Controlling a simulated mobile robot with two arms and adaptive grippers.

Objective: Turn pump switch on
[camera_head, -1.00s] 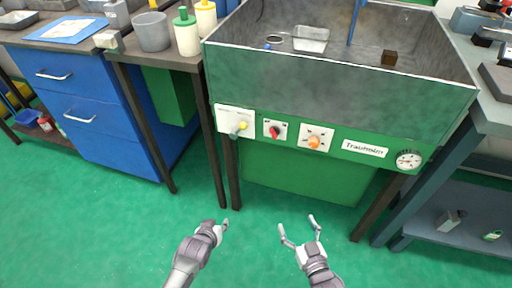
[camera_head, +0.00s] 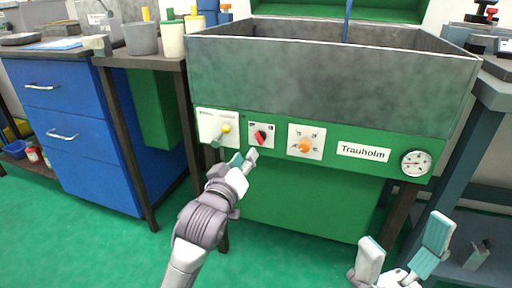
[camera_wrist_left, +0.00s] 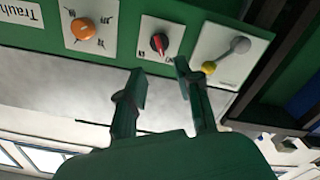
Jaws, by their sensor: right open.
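I cannot read which control is the pump's. My left gripper (camera_head: 244,160) is open and empty just below the red switch. In the left wrist view its fingers (camera_wrist_left: 160,84) are spread, apart from the switch. My right gripper (camera_head: 403,252) is open and empty at lower right.
A large grey metal basin (camera_head: 330,80) stands above the panel. A round gauge (camera_head: 415,163) is at the panel's right end. A blue drawer cabinet (camera_head: 70,140) stands at left; a dark bench is at right. The floor in front is clear.

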